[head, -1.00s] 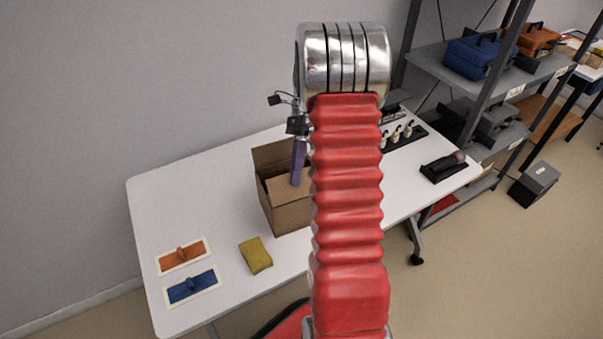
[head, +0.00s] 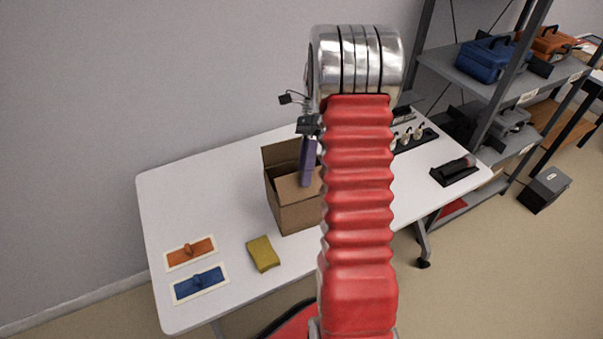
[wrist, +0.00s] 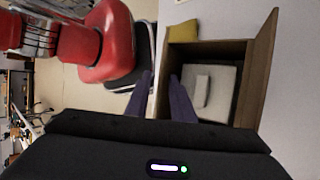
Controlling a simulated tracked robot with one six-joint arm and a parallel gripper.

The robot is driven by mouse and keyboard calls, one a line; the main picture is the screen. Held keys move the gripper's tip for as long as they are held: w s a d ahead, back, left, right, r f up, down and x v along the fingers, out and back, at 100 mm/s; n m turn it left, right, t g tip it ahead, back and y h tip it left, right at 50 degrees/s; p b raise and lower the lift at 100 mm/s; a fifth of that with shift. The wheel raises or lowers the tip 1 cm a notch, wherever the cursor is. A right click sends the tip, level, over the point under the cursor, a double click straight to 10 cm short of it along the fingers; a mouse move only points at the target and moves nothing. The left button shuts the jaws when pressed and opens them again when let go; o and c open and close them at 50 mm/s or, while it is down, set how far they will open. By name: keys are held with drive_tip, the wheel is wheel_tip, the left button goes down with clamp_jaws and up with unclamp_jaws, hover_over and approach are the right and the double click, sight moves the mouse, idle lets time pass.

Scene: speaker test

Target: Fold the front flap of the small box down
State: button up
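The small brown cardboard box (head: 290,215) stands on the white table in the head view, its top open and a back flap (head: 281,153) standing up. In the wrist view the box (wrist: 208,47) is right of centre, with a raised flap (wrist: 263,60) on its right side. A pale square item with a lighter block (wrist: 203,92) lies inside. My gripper (wrist: 160,76) is open and empty, its two purple fingers apart near the box's left edge; I cannot tell if they touch it. In the head view one finger (head: 308,163) shows over the box. My red arm hides the box's right part.
A yellow sponge (head: 263,254) lies left of the box on the table (head: 215,215). Black holders (head: 455,170) stand at the right. A grey shelf (head: 490,80) stands beyond the table.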

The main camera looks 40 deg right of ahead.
drive_tip(key=v, duration=1.2)
idle(0.3)
drive_tip(key=shift+a, duration=0.1)
drive_tip(key=shift+c, duration=0.6)
